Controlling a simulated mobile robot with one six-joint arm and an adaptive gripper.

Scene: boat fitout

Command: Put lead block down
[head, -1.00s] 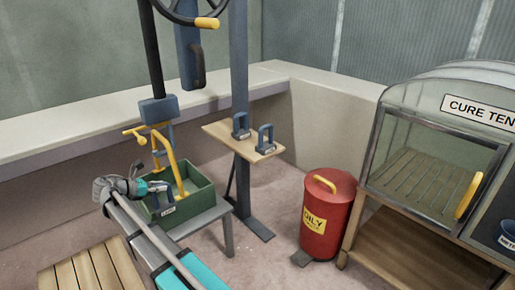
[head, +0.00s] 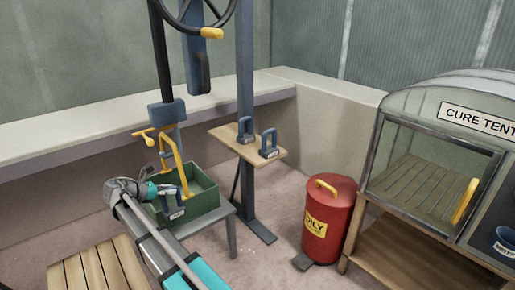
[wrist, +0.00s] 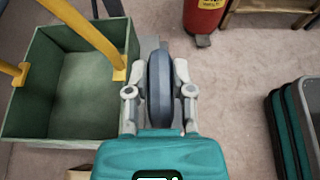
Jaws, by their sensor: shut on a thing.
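My gripper (wrist: 159,91) is shut on a dark blue-grey lead block (wrist: 160,72), seen from above in the wrist view. In the head view the block (head: 176,213) shows a small white label and hangs in front of the near side of a green box (head: 207,203). In the wrist view the block is to the right of the green box (wrist: 28,138), apart from its inside. I cannot tell whether it touches the box or a surface. Two similar blocks, a left one (head: 246,130) and a right one (head: 268,144), stand on a wooden shelf (head: 228,138).
The green box rests on a grey stand (head: 232,232); a yellow frame (head: 180,168) rises from the box. A red bin (head: 329,215) stands on the floor to the right. A cure tent (head: 435,150) is farther right. A slatted wooden surface (head: 98,272) is at the lower left.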

